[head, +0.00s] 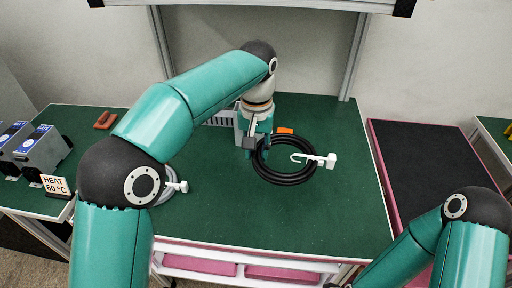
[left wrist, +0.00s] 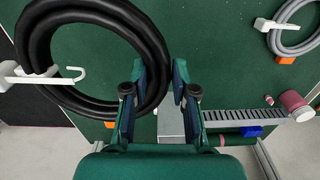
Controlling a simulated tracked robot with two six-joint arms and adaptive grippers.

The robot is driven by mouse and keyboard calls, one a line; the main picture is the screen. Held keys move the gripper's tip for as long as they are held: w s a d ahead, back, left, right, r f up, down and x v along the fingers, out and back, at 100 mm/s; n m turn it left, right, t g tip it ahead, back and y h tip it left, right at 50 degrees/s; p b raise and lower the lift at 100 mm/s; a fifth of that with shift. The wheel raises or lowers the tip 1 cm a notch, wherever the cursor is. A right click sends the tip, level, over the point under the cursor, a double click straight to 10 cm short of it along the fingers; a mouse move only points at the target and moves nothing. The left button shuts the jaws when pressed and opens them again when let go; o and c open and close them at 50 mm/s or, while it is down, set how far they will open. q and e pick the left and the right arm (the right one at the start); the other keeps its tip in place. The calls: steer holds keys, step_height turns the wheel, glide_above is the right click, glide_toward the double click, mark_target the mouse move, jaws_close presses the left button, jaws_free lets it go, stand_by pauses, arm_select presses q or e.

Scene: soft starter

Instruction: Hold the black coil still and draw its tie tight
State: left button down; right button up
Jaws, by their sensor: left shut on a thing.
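The black coil (head: 290,179) lies on the green bench mat, right of my left gripper. A white tie (head: 330,160) sits on the coil's right side, with a curved tail pointing in over the coil's middle. My left gripper (head: 257,150) is shut on the coil's left side. In the left wrist view the coil (left wrist: 85,12) fills the upper left, and its near rim runs between the fingers (left wrist: 160,95). The white tie (left wrist: 35,73) shows there at the far left, its tail loose inside the ring. My right gripper is out of view; only its arm shows at lower right.
A grey coil (head: 170,197) with a white tie lies partly hidden behind my left arm. An orange block (head: 285,131) is behind the black coil. A heat sign (head: 55,185) and grey devices (head: 42,150) stand at left. The mat's front right (head: 340,220) is clear.

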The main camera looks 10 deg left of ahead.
mark_target(256, 201)
arm_select(q)
steer(key=shift+f+b, duration=5.85)
steer(key=shift+f, duration=3.4)
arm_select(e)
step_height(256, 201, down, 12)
arm_select(q)
steer(key=shift+r, duration=0.1)
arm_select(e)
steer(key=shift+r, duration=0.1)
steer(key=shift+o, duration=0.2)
